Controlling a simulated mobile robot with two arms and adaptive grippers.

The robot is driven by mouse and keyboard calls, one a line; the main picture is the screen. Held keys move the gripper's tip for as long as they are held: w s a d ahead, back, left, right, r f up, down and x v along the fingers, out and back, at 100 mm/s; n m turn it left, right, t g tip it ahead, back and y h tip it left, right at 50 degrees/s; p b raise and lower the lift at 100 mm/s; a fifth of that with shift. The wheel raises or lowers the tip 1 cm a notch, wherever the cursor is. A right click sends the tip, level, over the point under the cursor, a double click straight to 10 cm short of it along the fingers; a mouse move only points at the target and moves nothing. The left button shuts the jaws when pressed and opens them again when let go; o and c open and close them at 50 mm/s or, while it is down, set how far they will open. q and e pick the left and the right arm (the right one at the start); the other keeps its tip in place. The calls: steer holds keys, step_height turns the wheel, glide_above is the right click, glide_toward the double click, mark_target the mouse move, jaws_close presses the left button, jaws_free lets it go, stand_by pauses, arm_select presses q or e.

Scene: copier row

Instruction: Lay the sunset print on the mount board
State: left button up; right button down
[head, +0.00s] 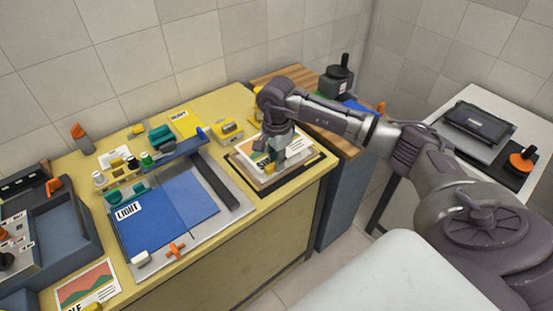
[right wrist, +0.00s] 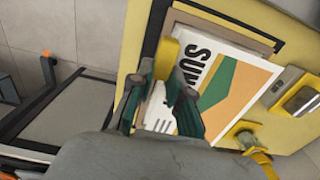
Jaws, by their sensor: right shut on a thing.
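The sunset print (head: 254,151) is a white sheet with orange and green shapes and large dark letters, of which "SUN" reads in the right wrist view (right wrist: 228,85). My right gripper (head: 275,167) is shut on the print near its lettered edge, where a small yellow piece shows at the fingertips. The print is over the mount board (head: 314,162), a tan board with a dark border at the right end of the yellow counter. I cannot tell whether the print touches the board. The gripper hides part of the print. My left gripper is not in view.
A blue "LIGHT" sheet (head: 150,222) lies on a grey trimmer left of the board. A hill picture (head: 85,285) lies at the front left. Several small items and a yellow "HEAVY" card (head: 185,122) stand behind. A wooden-topped cabinet (head: 285,76) adjoins on the right.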

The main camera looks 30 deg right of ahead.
steer(key=shift+f+b, duration=1.5)
steer(key=shift+f, duration=0.4)
steer(key=c, duration=1)
jaws_free()
